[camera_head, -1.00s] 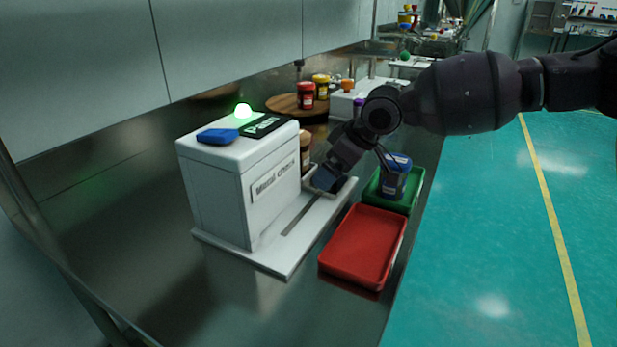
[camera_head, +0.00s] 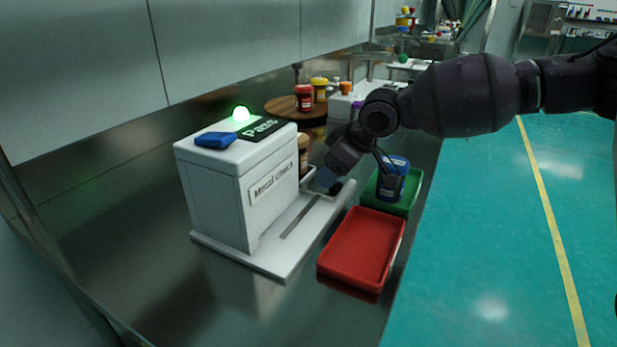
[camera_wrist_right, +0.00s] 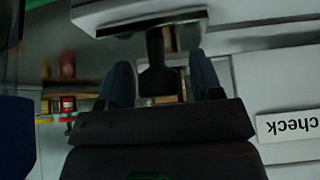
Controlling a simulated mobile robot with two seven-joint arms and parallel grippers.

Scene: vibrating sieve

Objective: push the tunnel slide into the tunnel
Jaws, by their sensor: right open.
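The tunnel is the white metal check box (camera_head: 225,195), with a lit green lamp and a "Pass" display on top. The tunnel slide (camera_head: 311,188) is mostly hidden behind my right gripper (camera_head: 322,179), at the far end of the slotted white base. In the right wrist view, my right gripper (camera_wrist_right: 162,82) is open, its blue fingers apart on either side of a dark handle-like piece (camera_wrist_right: 157,72). I cannot tell whether they touch it. A pale part with a grey edge (camera_wrist_right: 150,25) lies beyond the fingers. My left gripper is not in view.
A red tray (camera_head: 362,250) and a green tray (camera_head: 412,203) holding a blue-lidded jar (camera_head: 392,182) stand right of the base. A round wooden board (camera_head: 285,108) with jars is behind. A blue object (camera_head: 216,139) lies on the box. The front-left counter is clear.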

